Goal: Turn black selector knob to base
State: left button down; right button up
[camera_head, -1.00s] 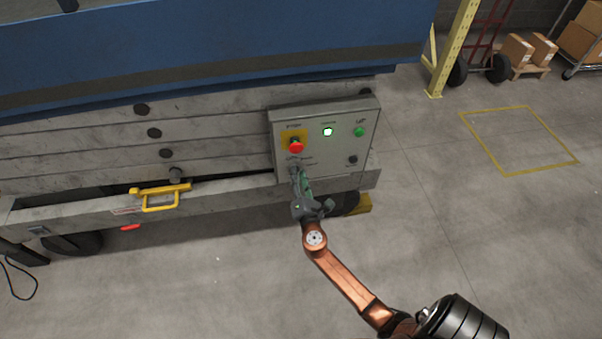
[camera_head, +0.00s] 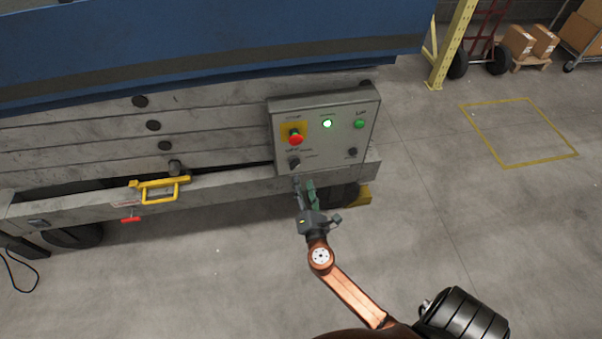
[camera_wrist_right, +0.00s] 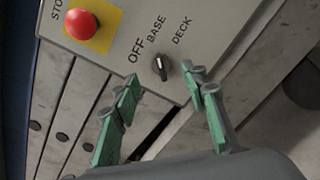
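The black selector knob (camera_head: 294,163) is on the lower left of the grey control panel (camera_head: 340,110), below the red button. In the right wrist view the knob (camera_wrist_right: 160,67) sits below the labels OFF, BASE and DECK. Its light mark points roughly up toward BASE, though it is small. My right gripper (camera_head: 304,187) is just below the panel's lower edge, apart from the knob. In the wrist view its green fingers (camera_wrist_right: 163,92) are spread, with nothing between them and the knob beyond their tips. My left gripper is out of view.
A red emergency button (camera_head: 295,139) is just above the knob. A yellow handle (camera_head: 160,191) is on the lift's frame.

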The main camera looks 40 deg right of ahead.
jog(key=v, duration=0.3)
jog(key=shift+s+a, duration=0.2)
jog(key=shift+s, duration=0.1)
dwell(0.3)
